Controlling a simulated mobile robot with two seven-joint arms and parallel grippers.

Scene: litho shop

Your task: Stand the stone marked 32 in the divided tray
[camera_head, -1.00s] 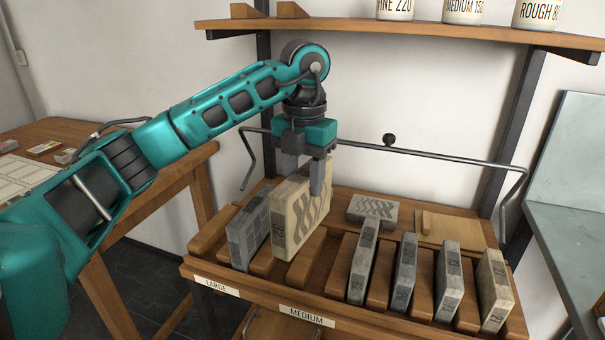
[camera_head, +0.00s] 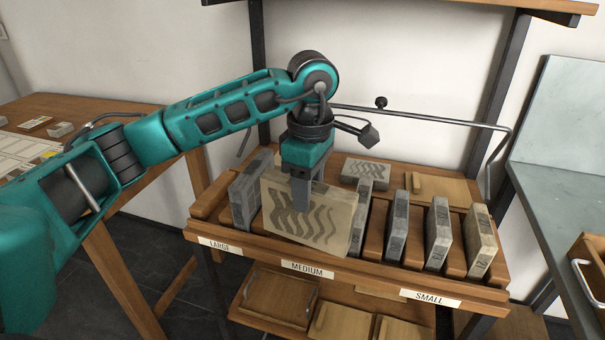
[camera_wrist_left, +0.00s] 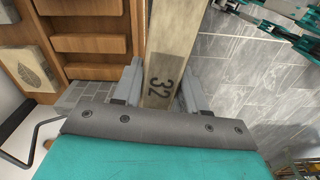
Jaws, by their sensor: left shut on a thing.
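The stone marked 32 (camera_head: 325,222) is a cream slab with dark wavy lines on its broad face. My left gripper (camera_head: 301,205) is shut on it from above. In the head view the broad face is turned toward me, in front of the rack's LARGE and MEDIUM part. In the left wrist view the stone (camera_wrist_left: 165,50) shows its narrow edge with the number 32, between the two fingers (camera_wrist_left: 160,88). Whether its lower edge touches the rack is unclear. The wooden slotted rack (camera_head: 375,275) carries LARGE, MEDIUM and SMALL labels.
A grey stone (camera_head: 243,195) stands left of the held stone. Several grey and tan stones, including one (camera_head: 438,235), stand to the right. A patterned stone (camera_head: 366,170) lies flat behind. A lower shelf holds wooden trays (camera_head: 275,297). A metal rail (camera_head: 430,118) runs behind.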

